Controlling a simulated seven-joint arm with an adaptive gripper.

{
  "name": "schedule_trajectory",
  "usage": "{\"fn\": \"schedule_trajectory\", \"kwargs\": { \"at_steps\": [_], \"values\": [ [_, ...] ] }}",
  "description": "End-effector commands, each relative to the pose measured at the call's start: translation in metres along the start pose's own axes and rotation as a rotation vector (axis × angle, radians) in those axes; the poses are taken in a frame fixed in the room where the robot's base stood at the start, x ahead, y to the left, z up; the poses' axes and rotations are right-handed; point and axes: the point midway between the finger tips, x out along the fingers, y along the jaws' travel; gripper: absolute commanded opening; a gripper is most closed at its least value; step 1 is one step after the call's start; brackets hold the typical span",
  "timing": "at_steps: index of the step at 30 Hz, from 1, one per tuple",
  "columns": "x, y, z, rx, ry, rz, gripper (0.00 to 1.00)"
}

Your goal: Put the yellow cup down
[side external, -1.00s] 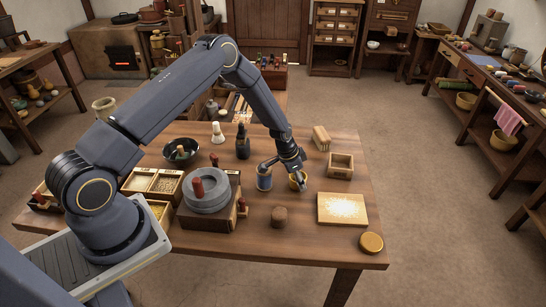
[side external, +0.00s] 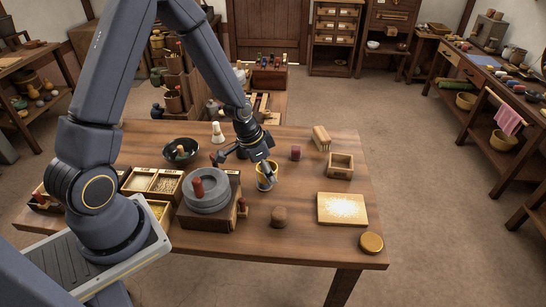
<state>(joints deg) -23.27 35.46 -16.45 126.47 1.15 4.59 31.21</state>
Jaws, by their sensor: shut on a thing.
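The yellow cup (side external: 267,170) is between the fingers of my gripper (side external: 266,177), which is shut on it. It is at the middle of the table, right of the round grey quern stone. A blue-grey cup (side external: 264,187) shows just under and behind the yellow cup, mostly hidden by it and the fingers. I cannot tell whether the yellow cup touches it, sits in it or is held above it.
The quern stone (side external: 208,201) with its red handle stands close on the left. A pale board (side external: 342,209) and an open wooden box (side external: 340,166) are at the right.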

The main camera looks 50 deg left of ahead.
Motion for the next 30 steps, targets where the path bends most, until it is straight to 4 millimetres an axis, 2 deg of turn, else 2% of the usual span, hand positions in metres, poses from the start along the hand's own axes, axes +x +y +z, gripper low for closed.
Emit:
{"fn": "schedule_trajectory", "kwargs": {
  "at_steps": [2,5,8,15,18,21,24,26,30],
  "values": [
    [-0.003,0.003,0.004,-0.029,0.001,-0.003,0.22],
    [-0.001,0.023,-0.002,-0.007,0.001,0.006,0.22],
    [0.001,0.051,-0.01,0.043,-0.001,0.023,0.22],
    [0.004,0.144,-0.022,0.25,-0.002,0.08,0.22],
    [0.003,0.172,-0.022,0.327,-0.004,0.099,0.22],
    [0.003,0.189,-0.022,0.373,-0.003,0.111,0.22],
    [0.01,0.196,-0.03,0.391,-0.003,0.117,0.22],
    [0.018,0.197,-0.039,0.392,-0.003,0.118,0.22],
    [0.046,0.196,-0.07,0.391,-0.002,0.117,0.22]
  ]
}}
